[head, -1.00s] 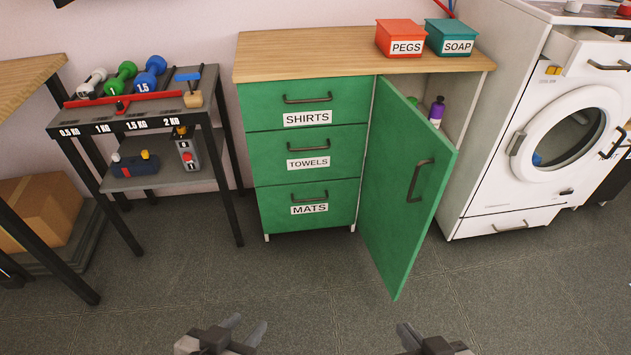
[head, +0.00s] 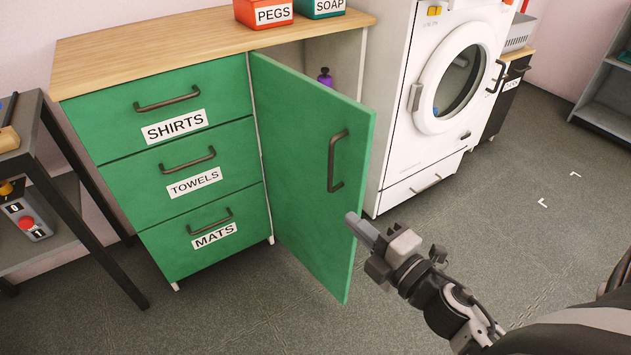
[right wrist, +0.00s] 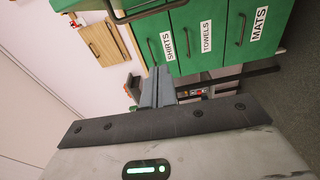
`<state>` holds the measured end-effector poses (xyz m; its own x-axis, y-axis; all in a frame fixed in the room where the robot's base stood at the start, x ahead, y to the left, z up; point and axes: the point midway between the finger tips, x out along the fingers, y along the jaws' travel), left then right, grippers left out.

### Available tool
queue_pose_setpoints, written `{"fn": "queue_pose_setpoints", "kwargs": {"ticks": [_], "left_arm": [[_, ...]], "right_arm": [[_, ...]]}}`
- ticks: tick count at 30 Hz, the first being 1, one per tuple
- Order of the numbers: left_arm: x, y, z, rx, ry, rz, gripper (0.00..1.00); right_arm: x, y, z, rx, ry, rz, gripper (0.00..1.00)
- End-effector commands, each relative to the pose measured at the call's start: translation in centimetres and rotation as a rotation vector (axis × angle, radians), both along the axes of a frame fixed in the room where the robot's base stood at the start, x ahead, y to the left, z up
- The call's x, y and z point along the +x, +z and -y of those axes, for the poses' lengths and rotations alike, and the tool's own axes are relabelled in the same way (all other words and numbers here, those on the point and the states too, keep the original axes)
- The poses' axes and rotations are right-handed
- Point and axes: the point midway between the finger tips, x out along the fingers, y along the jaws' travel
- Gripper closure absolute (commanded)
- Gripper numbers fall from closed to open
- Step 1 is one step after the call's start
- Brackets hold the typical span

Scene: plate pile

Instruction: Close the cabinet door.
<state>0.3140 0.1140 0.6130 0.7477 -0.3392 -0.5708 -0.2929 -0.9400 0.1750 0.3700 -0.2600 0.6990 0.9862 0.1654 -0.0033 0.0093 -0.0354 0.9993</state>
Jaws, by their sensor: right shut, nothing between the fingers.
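The green cabinet door (head: 300,160) stands open in the head view, hinged beside the drawers and swung out toward me. It has a dark bar handle (head: 336,160) on its outer face. The cabinet (head: 150,48) has a wooden top and green drawers labelled SHIRTS, TOWELS and MATS, also seen in the right wrist view (right wrist: 225,30). My right gripper (head: 362,230) is shut and empty, with its fingertips close to the door's free edge, below the handle. I cannot tell whether it touches the door. Its fingers show in the right wrist view (right wrist: 158,88). My left gripper is out of view.
A purple bottle (head: 325,78) stands inside the open compartment. Red PEGS (head: 262,14) and teal SOAP (head: 320,8) boxes sit on top. A white washing machine (head: 405,160) stands right of the cabinet, a dark rack (head: 85,245) left. Floor in front is clear.

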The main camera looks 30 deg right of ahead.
Motion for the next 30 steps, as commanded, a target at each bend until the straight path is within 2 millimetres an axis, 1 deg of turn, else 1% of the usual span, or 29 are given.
{"fn": "queue_pose_setpoints", "kwargs": {"ticks": [1, 2, 5, 8, 15, 19, 21, 24, 30], "left_arm": [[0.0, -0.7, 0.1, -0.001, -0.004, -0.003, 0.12], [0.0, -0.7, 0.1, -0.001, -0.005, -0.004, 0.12], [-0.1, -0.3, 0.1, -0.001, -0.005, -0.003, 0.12], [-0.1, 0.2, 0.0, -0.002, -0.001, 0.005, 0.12], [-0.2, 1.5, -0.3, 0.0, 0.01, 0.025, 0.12], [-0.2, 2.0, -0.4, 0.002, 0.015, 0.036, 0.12], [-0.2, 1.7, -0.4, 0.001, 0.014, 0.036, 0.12], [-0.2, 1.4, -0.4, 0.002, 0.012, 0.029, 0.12], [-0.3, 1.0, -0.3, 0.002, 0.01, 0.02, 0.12]], "right_arm": [[0.1, -0.7, 0.0, -0.023, 0.007, 0.004, 1.0], [0.2, -0.7, 0.0, -0.03, 0.009, 0.006, 1.0], [0.9, -0.5, -0.1, -0.041, 0.014, 0.009, 1.0], [2.4, -0.3, -0.4, -0.041, 0.014, 0.01, 1.0], [7.6, -0.2, -1.3, -0.041, 0.012, 0.011, 1.0], [10.1, -0.3, -1.7, -0.039, 0.011, 0.01, 1.0], [10.5, -0.7, -0.5, -0.042, 0.008, 0.006, 1.0], [11.0, -0.6, 0.7, -0.039, 0.01, 0.007, 1.0], [11.5, -0.6, 1.9, -0.035, 0.01, 0.006, 1.0]]}}
